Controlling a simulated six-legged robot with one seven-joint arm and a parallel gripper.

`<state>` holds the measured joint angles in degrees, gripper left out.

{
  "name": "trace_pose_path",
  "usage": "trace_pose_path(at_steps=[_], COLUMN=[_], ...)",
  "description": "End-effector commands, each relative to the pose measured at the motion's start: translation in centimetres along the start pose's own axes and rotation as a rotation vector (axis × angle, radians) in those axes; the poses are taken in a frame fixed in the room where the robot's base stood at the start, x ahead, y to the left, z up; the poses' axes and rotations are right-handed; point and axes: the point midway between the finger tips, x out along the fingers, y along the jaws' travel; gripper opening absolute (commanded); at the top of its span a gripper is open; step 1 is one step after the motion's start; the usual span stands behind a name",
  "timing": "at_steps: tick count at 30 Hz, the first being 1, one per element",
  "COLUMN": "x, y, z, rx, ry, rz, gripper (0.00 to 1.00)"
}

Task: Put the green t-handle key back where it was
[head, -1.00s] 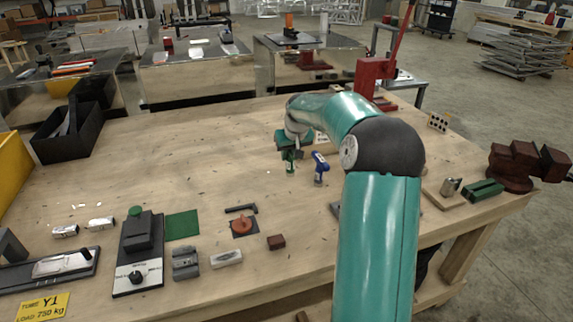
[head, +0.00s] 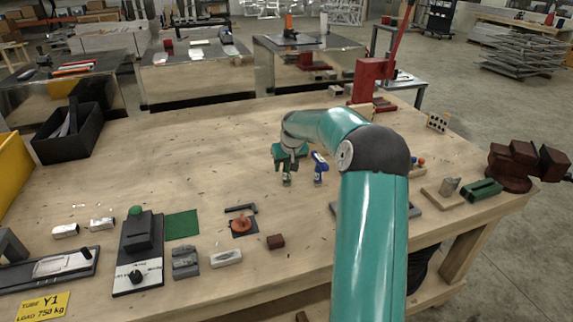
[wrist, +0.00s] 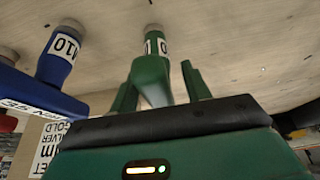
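The green t-handle key (head: 287,180) stands upright on the wooden bench, just left of a blue t-handle key (head: 319,168). In the wrist view the green key (wrist: 152,72) has a white label ending in 10, and its foot appears to meet the bench top. My gripper (head: 286,160) is over the green key; in the wrist view its two fingers (wrist: 160,88) stand on either side of the handle, with a visible gap on the right. The gripper looks open around it. The blue key also shows in the wrist view (wrist: 55,65), left of my fingers.
A green square (head: 181,225), a black device with a green knob (head: 136,240) and several small blocks lie at the front left. A red press (head: 372,80) stands behind my arm, a red vise (head: 515,165) at right. The left middle of the bench is clear.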

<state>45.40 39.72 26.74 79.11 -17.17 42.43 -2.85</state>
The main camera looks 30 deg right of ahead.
Motion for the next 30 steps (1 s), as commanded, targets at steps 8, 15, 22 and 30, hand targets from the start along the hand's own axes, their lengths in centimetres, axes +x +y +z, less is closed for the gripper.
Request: trace_pose_path(at_steps=[8,15,22,30], x=[-0.1,-2.5,-7.5,-11.7], y=[0.0,0.1,0.1,0.1], z=[0.0,-0.2,-0.2,-0.1], rx=[0.0,-0.001,0.0,0.0], ry=[0.0,0.002,0.003,0.001], rz=[0.0,0.003,0.003,0.002], gripper=[0.48,0.48,0.48,0.48])
